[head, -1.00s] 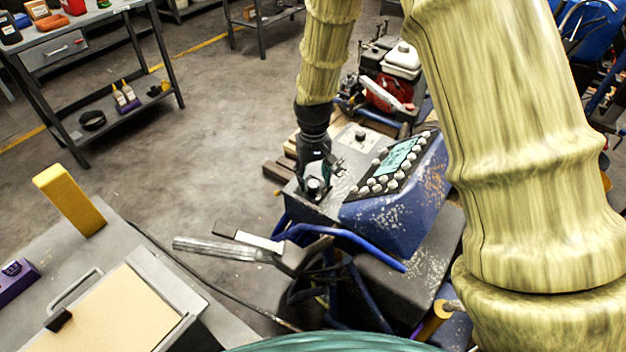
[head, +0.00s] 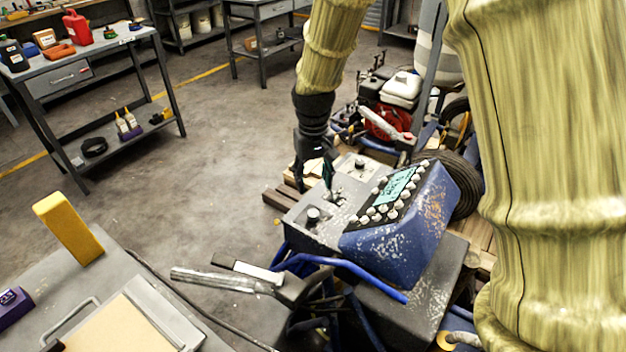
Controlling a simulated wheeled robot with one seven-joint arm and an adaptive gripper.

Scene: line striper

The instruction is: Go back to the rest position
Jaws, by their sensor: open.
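My gripper (head: 314,185) points down above the back left part of the line striper's control box (head: 400,225). It is open, and nothing shows between its fingers. The box is blue with worn paint and has a sloped panel with a teal screen (head: 398,184) and several pale knobs.
A handlebar with a grey grip (head: 222,279) sticks out left of the striper. A red and white engine (head: 388,115) sits behind the box. A grey table with a yellow block (head: 68,228) is at the lower left. A workbench (head: 85,50) stands back left. The floor between is clear.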

